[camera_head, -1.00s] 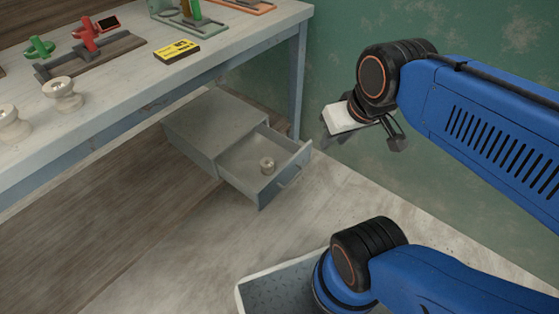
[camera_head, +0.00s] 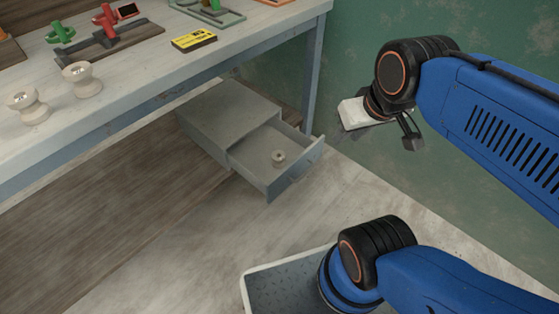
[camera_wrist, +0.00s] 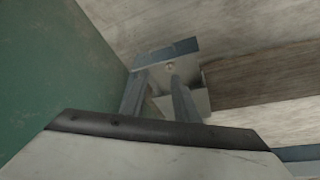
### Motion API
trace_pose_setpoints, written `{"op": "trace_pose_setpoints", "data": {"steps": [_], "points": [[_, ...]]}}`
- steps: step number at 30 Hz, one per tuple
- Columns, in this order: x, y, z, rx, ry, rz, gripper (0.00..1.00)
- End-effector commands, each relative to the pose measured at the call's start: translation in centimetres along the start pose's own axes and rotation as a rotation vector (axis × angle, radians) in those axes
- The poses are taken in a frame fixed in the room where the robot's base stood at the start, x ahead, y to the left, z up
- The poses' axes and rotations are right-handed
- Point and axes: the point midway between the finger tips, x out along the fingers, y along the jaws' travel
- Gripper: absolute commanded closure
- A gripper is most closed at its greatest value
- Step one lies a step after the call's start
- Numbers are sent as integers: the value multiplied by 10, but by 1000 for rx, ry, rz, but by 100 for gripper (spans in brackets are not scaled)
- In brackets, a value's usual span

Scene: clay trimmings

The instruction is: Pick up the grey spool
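A small grey-beige spool (camera_head: 278,158) stands upright inside a pulled-out drawer (camera_head: 301,166) of a low grey cabinet under the table. My gripper (camera_head: 377,136) is in the air to the right of the drawer and above it. Its fingers are spread, with nothing between them. In the wrist view, the two fingers of my gripper (camera_wrist: 160,76) point toward the open drawer (camera_wrist: 182,46). A small pale spot shows just beyond the fingertips there; it is too blurred to tell whether it is the spool.
Two pale spools (camera_head: 82,80) stand on the table (camera_head: 135,92), with a yellow-and-black box (camera_head: 194,40) and coloured fixtures (camera_head: 106,22). The table leg (camera_head: 312,75) rises behind the drawer. A green wall (camera_head: 350,45) stands behind my arm. The floor before the drawer is clear.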

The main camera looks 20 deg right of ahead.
Motion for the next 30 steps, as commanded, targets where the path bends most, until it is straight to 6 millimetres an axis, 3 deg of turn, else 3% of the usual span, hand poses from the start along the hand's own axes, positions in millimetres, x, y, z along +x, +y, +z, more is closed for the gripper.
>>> {"op": "trace_pose_setpoints", "data": {"steps": [11,16,22,30], "points": [[0,0,0,0,0,0,72],[3,-1,-5,20,-9,-1,32],[19,-4,-32,144,-48,-2,32],[57,-12,-77,374,-115,10,32]]}}
